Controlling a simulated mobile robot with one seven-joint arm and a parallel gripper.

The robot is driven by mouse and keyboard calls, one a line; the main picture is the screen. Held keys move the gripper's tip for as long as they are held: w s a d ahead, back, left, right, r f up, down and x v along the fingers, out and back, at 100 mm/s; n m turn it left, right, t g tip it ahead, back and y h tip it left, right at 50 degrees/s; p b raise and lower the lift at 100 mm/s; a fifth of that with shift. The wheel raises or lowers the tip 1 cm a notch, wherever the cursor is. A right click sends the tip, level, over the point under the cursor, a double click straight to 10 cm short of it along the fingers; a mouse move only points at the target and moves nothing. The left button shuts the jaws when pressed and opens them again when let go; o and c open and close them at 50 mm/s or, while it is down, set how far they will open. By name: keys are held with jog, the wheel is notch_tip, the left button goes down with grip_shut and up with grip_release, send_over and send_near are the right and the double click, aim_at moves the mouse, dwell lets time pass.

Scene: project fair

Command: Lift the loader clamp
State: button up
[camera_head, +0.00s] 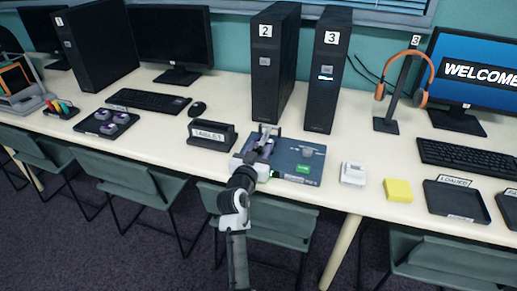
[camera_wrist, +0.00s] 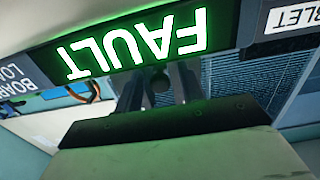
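The loader (camera_head: 311,160) is a blue-grey box on the table in the head view, with a small green screen on top. Its clamp (camera_head: 268,137), a grey lever-like part, stands at the loader's left side, above a purple piece. My gripper (camera_head: 258,168) is at the loader's front left, close to the clamp's near side; my wrist partly hides this area. In the wrist view, the lit FAULT screen (camera_wrist: 135,45) appears upside down and close. My gripper's two fingers (camera_wrist: 160,88) stand apart there, with a dark round shape between them. Their tips are hidden, and contact with the clamp cannot be told.
A dark TABLET-labelled holder (camera_head: 212,134) stands left of the loader. A white block (camera_head: 353,173), a yellow block (camera_head: 398,190) and a dark LOADED tray (camera_head: 455,201) lie to the right. Computer towers (camera_head: 276,65) stand behind. Green chairs (camera_head: 268,222) line the table's front.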

jog(key=shift+c, duration=0.5)
grip_shut()
